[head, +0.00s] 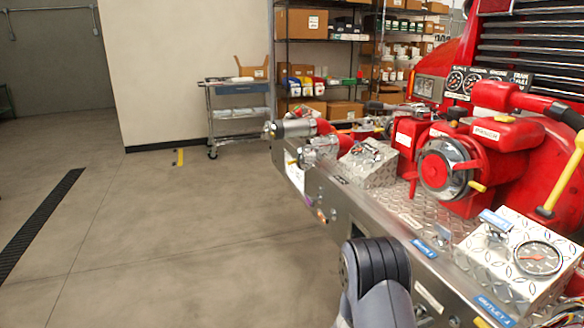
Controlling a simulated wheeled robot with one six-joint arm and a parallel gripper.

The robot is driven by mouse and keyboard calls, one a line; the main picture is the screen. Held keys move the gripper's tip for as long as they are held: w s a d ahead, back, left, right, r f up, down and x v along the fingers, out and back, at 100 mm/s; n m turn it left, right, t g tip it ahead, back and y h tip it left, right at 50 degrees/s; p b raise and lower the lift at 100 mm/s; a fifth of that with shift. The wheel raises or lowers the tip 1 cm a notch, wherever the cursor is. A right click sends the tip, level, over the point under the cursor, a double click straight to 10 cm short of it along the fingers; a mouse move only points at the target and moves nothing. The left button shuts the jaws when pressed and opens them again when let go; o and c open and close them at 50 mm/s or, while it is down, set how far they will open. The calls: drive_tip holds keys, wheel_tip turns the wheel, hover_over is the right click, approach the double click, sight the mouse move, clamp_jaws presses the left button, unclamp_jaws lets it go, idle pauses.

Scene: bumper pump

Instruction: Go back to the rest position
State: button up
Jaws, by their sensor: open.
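Part of my own arm, a dark ribbed joint and a grey link, rises at the bottom centre-right of the head view. My gripper and its fingertips are not in view. The red pump (446,170) with its round metal outlet and yellow-tipped lever sits on the diamond-plate bumper (399,205) at the right. My arm shows in front of the bumper's near edge; I cannot tell how far apart they are.
Gauges (539,258) and blue labels line the bumper. A metal nozzle (291,128) juts out at its far left end. A wheeled cart (236,112) and stocked shelves (330,38) stand behind. The concrete floor (190,235) at the left is clear, with a dark drain grate (42,222).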

drive_tip(key=m+b, duration=0.3)
drive_tip(key=m, duration=0.1)
drive_tip(key=shift+f, duration=0.15)
drive_tip(key=shift+s+a, duration=0.1)
drive_tip(key=shift+a, duration=0.05)
drive_tip(key=shift+s+a, duration=0.2)
drive_tip(key=shift+a, duration=0.3)
drive_tip(key=shift+r+m, duration=0.25)
drive_tip(key=shift+m, duration=0.05)
